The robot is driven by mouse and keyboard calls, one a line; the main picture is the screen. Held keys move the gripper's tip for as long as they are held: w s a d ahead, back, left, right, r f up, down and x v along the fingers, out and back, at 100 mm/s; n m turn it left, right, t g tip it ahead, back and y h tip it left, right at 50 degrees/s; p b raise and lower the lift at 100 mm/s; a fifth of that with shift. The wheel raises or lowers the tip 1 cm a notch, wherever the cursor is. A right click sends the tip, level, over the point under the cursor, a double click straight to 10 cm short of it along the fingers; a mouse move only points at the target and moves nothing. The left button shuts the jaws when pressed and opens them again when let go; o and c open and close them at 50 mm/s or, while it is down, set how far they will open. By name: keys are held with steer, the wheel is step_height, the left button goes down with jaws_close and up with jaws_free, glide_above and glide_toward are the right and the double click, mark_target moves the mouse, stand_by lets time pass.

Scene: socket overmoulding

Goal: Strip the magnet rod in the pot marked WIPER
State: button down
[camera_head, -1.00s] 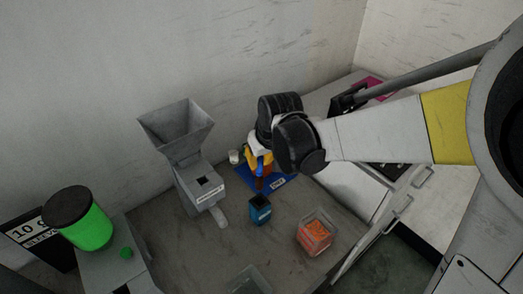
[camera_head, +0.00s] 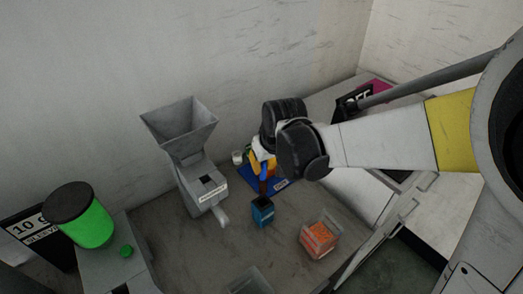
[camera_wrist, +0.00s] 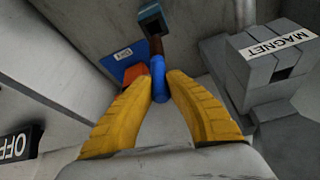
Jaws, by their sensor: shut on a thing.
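My gripper (camera_wrist: 158,90) has yellow fingers shut on a blue cylinder (camera_wrist: 158,72), the grip of the magnet rod. A brown shaft (camera_wrist: 156,46) runs from it toward an open-topped blue pot (camera_wrist: 151,16) in the wrist view. Whether the shaft's tip is inside the pot or only in line with it I cannot tell. In the head view my gripper (camera_head: 265,172) is over a blue mat (camera_head: 284,181), and the blue pot (camera_head: 262,213) stands just in front of it. The mat also shows in the wrist view (camera_wrist: 120,68).
A grey hopper machine (camera_head: 203,190) stands left of the pot, and its MAGNET label (camera_wrist: 279,44) shows in the wrist view. A clear bin of orange pieces (camera_head: 319,238) is at right front. A red-orange object (camera_wrist: 135,72) is by the mat. A green container (camera_head: 90,225) is far left.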

mark_target(264, 189)
steer(key=shift+f+b, duration=4.75)
steer(key=shift+f, duration=1.2)
